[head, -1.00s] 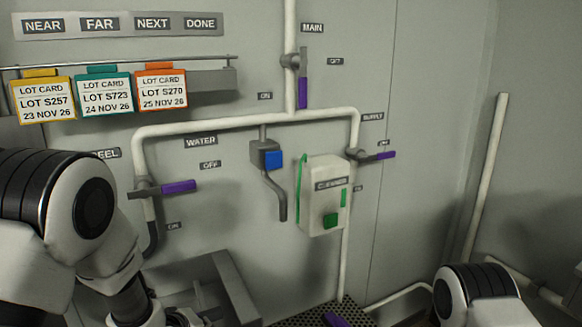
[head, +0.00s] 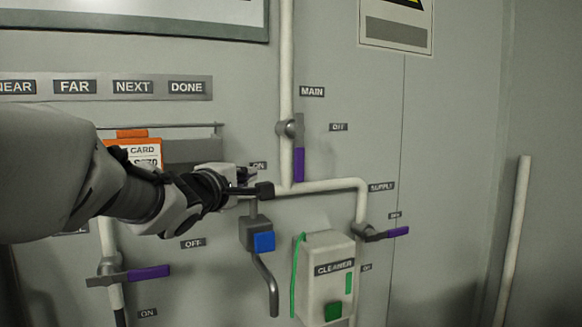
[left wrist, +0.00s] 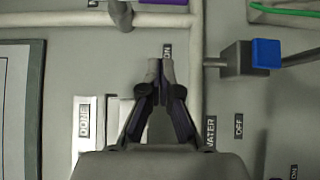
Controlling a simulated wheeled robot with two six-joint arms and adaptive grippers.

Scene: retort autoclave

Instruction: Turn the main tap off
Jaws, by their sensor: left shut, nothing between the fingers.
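The main tap has a grey hub (head: 289,128) on the upright white pipe under the MAIN label. Its purple handle (head: 299,163) hangs straight down beside the pipe; part of it shows at the top edge of the left wrist view (left wrist: 166,2). The OFF label (head: 338,127) is right of the hub; the ON label (head: 258,166) is lower left, partly hidden by my gripper. My left gripper (head: 261,181) is shut and empty, left of the handle's lower end and apart from it. Its closed fingertips (left wrist: 160,66) point toward the ON label. My right gripper is out of view.
A water tap with a purple handle (head: 149,272) is lower left, and a supply tap handle (head: 398,231) is right. A blue-buttoned dispenser (head: 264,241) and a white cleaner box (head: 326,262) are below.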

